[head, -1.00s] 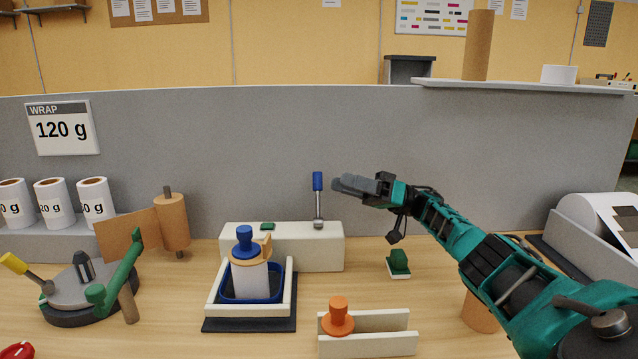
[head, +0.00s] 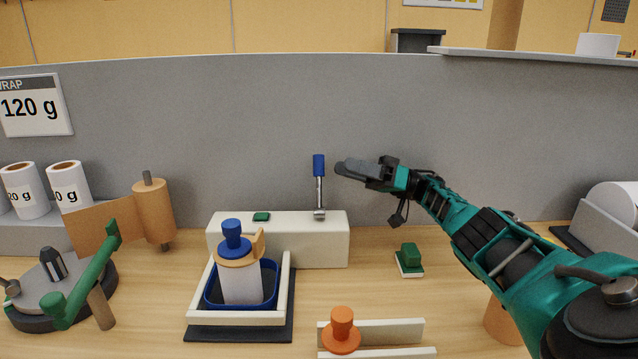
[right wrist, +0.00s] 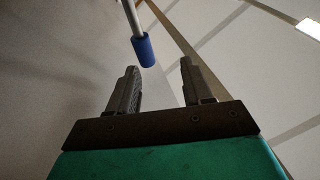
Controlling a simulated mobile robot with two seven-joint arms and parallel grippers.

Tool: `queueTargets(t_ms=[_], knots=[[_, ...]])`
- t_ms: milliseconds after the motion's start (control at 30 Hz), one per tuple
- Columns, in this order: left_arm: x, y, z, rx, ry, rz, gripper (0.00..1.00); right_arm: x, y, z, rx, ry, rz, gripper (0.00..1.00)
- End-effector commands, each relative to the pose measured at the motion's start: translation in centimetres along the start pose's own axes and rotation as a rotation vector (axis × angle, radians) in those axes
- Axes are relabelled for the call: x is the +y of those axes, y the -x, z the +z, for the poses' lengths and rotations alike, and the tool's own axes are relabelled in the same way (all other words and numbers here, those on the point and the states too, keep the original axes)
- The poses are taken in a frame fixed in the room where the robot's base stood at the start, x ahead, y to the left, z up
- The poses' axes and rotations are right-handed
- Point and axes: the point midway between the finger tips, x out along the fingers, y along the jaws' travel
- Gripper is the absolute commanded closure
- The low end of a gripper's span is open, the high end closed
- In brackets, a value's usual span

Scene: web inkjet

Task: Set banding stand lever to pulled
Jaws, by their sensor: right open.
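The banding stand appears to be the cream block (head: 280,240) at the middle back of the table. Its lever stands upright on the block's right part, with a blue handle (head: 319,165) on a metal rod. My right gripper (head: 342,168) is just right of the blue handle, at about its height, with a small gap between them in the head view. In the right wrist view the blue handle (right wrist: 144,50) shows just beyond the fingertips of the open, empty right gripper (right wrist: 160,65), nearer the left finger. My left gripper is not in view.
A tray (head: 288,290) with a blue-topped bottle (head: 240,275) stands in front of the block. A green-handled stamp (head: 410,260) is to the right, and an orange knob (head: 341,330) on a cream holder is in front. A grey partition (head: 240,130) rises behind.

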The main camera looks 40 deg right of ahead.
Motion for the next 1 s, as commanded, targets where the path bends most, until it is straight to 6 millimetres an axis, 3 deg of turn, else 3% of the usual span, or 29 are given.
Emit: queueTargets(t_ms=[33, 200, 300, 433, 700, 1000], knots=[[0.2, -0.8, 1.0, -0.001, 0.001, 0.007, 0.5, 1.0, 0.6, 1.6, 0.003, -0.003, 0.001, 0.5], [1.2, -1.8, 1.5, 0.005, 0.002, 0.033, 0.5, 2.5, 1.6, 4.1, 0.002, -0.002, -0.001, 0.5], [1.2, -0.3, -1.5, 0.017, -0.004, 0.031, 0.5, 1.6, -0.6, 2.8, -0.001, -0.002, -0.004, 0.5], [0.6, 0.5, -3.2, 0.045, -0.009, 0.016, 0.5, 1.6, -2.6, 2.9, -0.001, -0.003, -0.004, 0.5], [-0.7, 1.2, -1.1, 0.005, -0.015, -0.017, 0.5, 1.9, -5.7, 3.2, 0.0, -0.001, -0.001, 0.5], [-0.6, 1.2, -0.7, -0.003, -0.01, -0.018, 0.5, 2.0, -6.2, 3.4, 0.001, 0.0, 0.0, 0.5]])
